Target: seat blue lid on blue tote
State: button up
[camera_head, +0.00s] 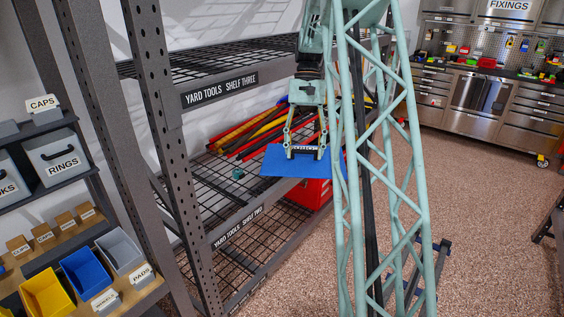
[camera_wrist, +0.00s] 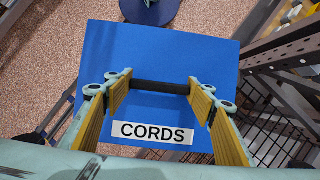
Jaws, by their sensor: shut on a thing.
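The blue lid (camera_head: 277,161) is a flat blue panel with a dark bar handle and a white CORDS label. It fills much of the wrist view (camera_wrist: 155,50). My gripper (camera_head: 305,151) is shut on the lid's handle, with a yellow-padded finger at each end of the bar in the wrist view (camera_wrist: 160,87). The lid hangs roughly level in the air in front of the yard tools shelves. I cannot make out a matching large blue tote; a small blue open bin (camera_head: 84,271) stands at the lower left.
The wire shelf rack (camera_head: 220,92) stands behind the lid, with long red, yellow and black tools (camera_head: 240,131) on it. A red box (camera_head: 311,194) sits below the lid. A grey upright (camera_head: 165,130) stands left. Open floor (camera_head: 480,200) lies right.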

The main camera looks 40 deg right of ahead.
jog(key=shift+n, duration=0.7)
jog(key=s+d+r, duration=0.3)
jog(key=shift+s, duration=0.25)
jog(key=shift+a, duration=0.2)
